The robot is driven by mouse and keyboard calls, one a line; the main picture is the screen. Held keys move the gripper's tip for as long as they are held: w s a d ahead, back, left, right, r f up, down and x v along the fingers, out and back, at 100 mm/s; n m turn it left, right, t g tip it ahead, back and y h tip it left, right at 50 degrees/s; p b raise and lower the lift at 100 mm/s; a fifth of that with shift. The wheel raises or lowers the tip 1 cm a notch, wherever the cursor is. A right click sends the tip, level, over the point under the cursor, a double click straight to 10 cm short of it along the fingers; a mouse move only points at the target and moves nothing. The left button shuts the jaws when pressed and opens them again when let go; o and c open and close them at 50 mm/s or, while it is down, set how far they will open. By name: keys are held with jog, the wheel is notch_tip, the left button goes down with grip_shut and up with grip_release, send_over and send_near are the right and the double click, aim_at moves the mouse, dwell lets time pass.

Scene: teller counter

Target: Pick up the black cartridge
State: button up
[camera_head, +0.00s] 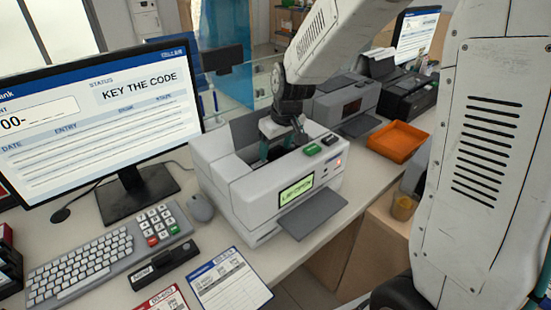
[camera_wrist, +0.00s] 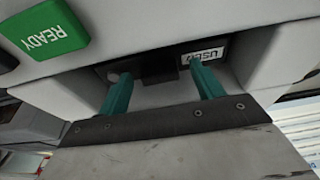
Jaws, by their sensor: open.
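The black cartridge (camera_wrist: 158,70) sits down in the open bay of the white printer (camera_head: 235,185). In the wrist view its dark top shows a raised middle block and a white label reading "USED". My gripper (camera_wrist: 162,77) has two teal fingers spread apart, one to each side of the raised block, with a gap between them. Whether the fingertips touch the cartridge cannot be told. In the head view my gripper (camera_head: 275,150) points down into the bay; the cartridge is hidden there.
The printer has a green READY button (camera_wrist: 42,30), a lit display (camera_head: 296,191) and a raised lid (camera_head: 250,130). A monitor (camera_head: 100,110), keyboard (camera_head: 80,265) and mouse (camera_head: 201,208) stand to its left. An orange tray (camera_head: 397,142) lies to the right. Bay walls closely surround my gripper.

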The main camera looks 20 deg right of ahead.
jog(key=shift+c, duration=0.3)
jog(key=c, duration=1)
jog(key=shift+c, duration=0.2)
